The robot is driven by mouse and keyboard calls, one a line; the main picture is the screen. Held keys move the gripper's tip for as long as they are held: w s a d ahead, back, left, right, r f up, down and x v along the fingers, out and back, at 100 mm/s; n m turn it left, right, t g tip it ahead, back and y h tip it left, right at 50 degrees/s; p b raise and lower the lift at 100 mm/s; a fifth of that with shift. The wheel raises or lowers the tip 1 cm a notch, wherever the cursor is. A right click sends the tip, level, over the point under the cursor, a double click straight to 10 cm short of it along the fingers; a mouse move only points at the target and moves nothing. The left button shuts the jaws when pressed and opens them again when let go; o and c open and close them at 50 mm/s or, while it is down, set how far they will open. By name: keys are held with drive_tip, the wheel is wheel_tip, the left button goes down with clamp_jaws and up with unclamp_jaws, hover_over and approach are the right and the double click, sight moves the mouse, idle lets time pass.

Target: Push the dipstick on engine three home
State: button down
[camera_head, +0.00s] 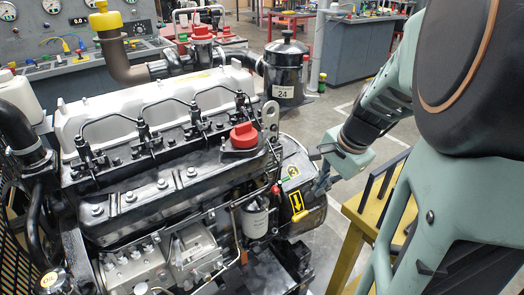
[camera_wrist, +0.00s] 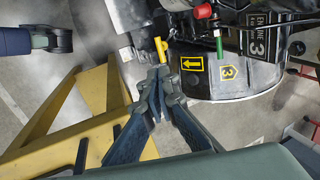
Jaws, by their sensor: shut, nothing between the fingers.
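Engine three (camera_head: 165,190) fills the left and middle of the head view; its number plate (camera_wrist: 258,38) shows in the wrist view. A yellow handle, which looks like the dipstick's (camera_wrist: 160,48), sticks out from the engine's side, left of the yellow arrow label (camera_wrist: 192,63). In the head view the yellow handle (camera_head: 299,216) is small, just below the arrow label. My gripper (camera_wrist: 160,76) is shut and empty, its fingertips just short of the yellow handle in the wrist view. I cannot tell whether they touch. In the head view my gripper (camera_head: 323,180) is beside the engine's right end.
A green-tipped part (camera_wrist: 219,46) and a red part (camera_wrist: 203,11) sit close to the right of the handle. A yellow stand (camera_head: 362,222) stands below my arm. A black canister marked 24 (camera_head: 285,72) is behind the engine. Open floor lies between engine and benches.

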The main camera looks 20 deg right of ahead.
sight(300, 215)
drive_tip(key=b+x, duration=0.3)
drive_tip(key=x, duration=1.1)
drive_tip(key=shift+w, duration=0.1)
drive_tip(key=shift+w+f, duration=0.1)
drive_tip(key=shift+f, duration=0.15)
drive_tip(key=w+b+x, duration=0.1)
drive_tip(key=b+x, duration=0.1)
drive_tip(key=x, duration=0.2)
drive_tip(key=b+x, duration=0.2)
drive_tip(key=x, duration=0.3)
drive_tip(key=w+a+r+b+x, duration=0.1)
drive_tip(key=b+x, duration=0.2)
drive_tip(key=x, duration=0.2)
drive_tip(key=shift+w+f, duration=0.1)
drive_tip(key=shift+w, duration=0.25)
